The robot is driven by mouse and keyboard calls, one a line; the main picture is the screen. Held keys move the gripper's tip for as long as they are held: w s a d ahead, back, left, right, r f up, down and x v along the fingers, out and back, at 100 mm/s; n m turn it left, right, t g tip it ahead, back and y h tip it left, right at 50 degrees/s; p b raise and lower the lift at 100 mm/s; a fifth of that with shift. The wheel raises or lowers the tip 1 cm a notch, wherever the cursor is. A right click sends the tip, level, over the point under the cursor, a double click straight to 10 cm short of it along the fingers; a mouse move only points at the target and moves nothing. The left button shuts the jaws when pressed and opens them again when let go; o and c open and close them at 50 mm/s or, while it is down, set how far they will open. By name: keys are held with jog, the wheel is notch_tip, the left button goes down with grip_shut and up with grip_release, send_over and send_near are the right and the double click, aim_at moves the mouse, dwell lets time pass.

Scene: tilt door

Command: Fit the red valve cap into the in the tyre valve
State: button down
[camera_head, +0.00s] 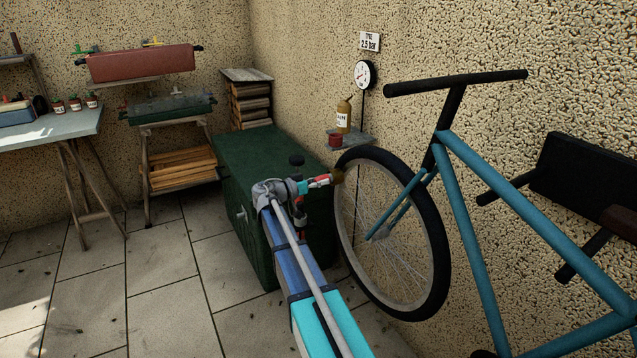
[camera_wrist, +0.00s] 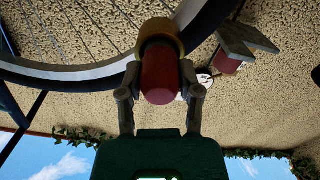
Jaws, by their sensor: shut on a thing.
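My gripper (camera_head: 312,184) is at the left edge of the bicycle's front wheel, its fingers pointing right toward the tyre (camera_head: 440,240). In the wrist view my gripper (camera_wrist: 160,88) is shut on the red valve cap (camera_wrist: 162,74), one finger on each side. The brass-yellow tyre valve (camera_wrist: 160,36) shows just beyond the cap, in line with it, at the tyre. It also shows in the head view as a small brownish piece (camera_head: 338,176). The cap overlaps the valve in the wrist view; I cannot tell whether it touches or is seated.
A gauge (camera_head: 363,74) hangs higher. A green chest (camera_head: 260,165) stands behind my arm. The teal bicycle frame (camera_head: 480,170) fills the right.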

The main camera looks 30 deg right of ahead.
jog(key=shift+d, duration=0.15)
jog(key=shift+c, duration=1)
grip_release()
jog(key=shift+a, duration=0.2)
jog(key=a, duration=1.1)
jog(key=shift+s+a, duration=0.2)
jog(key=shift+a, duration=0.15)
